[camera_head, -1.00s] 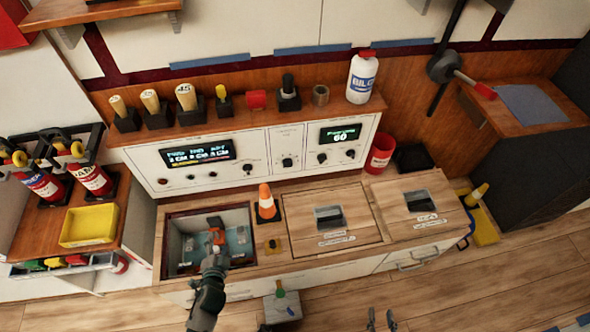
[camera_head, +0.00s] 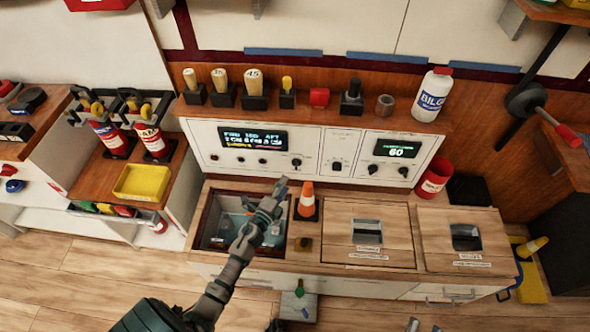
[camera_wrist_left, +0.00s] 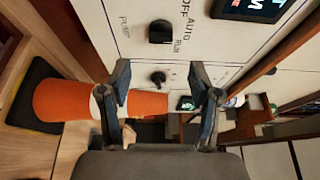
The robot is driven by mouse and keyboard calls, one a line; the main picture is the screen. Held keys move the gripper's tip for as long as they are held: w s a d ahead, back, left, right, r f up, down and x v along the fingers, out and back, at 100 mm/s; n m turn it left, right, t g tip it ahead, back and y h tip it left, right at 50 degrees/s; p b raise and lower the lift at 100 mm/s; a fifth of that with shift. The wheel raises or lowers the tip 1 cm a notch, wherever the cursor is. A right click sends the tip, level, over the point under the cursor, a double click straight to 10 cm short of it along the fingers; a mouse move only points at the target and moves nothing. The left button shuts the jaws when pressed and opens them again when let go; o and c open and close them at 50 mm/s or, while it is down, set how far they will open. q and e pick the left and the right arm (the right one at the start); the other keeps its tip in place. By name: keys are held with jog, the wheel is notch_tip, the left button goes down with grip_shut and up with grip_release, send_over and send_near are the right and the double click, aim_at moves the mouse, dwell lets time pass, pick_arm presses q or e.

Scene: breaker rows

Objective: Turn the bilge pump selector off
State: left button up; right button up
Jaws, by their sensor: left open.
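The black selector knob (camera_head: 296,162) is on the white panel, right of the left display. In the left wrist view the knob (camera_wrist_left: 160,32) is close, with the printed words OFF, AUTO, RUN and PUMP around it. My left gripper (camera_head: 280,190) is open and empty, over the edge of the open hatch, below the knob and apart from it. In the wrist view its fingers (camera_wrist_left: 164,80) stand apart, with the knob above them. The tips of my right gripper (camera_head: 424,327) show apart at the bottom edge of the head view.
An orange cone (camera_head: 306,203) stands beside my left gripper and shows between and behind the fingers in the wrist view. The open hatch (camera_head: 205,225) is below the panel. Another knob (camera_head: 337,166) sits right of the selector.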

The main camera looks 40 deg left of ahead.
aim_at(296, 168)
pick_arm(q)
jog(key=w+a+b, duration=0.1)
jog(key=w, duration=0.7)
jog(key=shift+w+a, duration=0.15)
jog(key=shift+a, duration=0.1)
jog(key=shift+d, duration=0.1)
jog(key=shift+c, duration=0.7)
jog(key=c, duration=0.8)
jog(key=shift+c, duration=1)
pick_arm(e)
jog(key=s+r+t, duration=0.2)
jog(key=t, duration=0.1)
jog(key=shift+s+d+r+m, duration=0.15)
jog(key=shift+s+r+m, duration=0.1)
jog(key=shift+m, duration=0.05)
